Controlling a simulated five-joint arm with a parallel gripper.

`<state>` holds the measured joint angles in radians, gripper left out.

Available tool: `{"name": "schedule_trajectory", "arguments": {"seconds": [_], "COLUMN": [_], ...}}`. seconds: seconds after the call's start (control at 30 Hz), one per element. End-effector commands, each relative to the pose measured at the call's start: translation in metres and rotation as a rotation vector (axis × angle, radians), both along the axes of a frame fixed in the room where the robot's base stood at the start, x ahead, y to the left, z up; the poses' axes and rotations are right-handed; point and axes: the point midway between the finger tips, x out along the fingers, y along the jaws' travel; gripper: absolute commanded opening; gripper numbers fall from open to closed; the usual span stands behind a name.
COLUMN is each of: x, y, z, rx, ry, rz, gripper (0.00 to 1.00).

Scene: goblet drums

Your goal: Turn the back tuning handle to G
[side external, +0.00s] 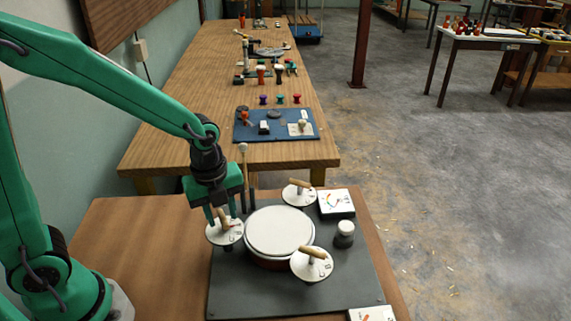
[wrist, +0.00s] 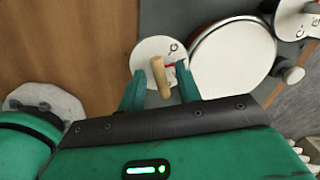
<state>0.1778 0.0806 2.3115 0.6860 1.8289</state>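A round drum (side external: 280,231) with a white head stands on a dark grey board. Three white lettered dials with wooden handles surround it: a left dial (side external: 224,232), a far dial (side external: 299,192) and a near right dial (side external: 312,264). My gripper (side external: 222,216) is down at the left dial. In the wrist view my gripper (wrist: 160,92) is open, one finger on each side of that dial's wooden handle (wrist: 160,77), with visible gaps. A red mark (wrist: 171,67) shows beside the handle.
A stick with a round tip (side external: 243,165) stands behind the left dial. Another white card (side external: 371,314) lies at the near edge. The wooden table at left (side external: 140,245) is clear.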

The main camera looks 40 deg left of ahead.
Motion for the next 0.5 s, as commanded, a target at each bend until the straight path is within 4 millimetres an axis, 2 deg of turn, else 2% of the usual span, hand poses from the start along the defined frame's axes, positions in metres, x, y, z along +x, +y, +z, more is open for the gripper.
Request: {"name": "schedule_trajectory", "arguments": {"seconds": [0.33,0.37,0.5], "x": [0.0000,0.0000,0.0000], "y": [-0.0001,0.0000,0.0000], "z": [-0.0036,-0.0035,-0.0034], "rx": [0.000,0.000,0.000], "ry": [0.001,0.001,0.001], "rz": [0.000,0.000,0.000], "gripper": [0.34,0.30,0.02]}}
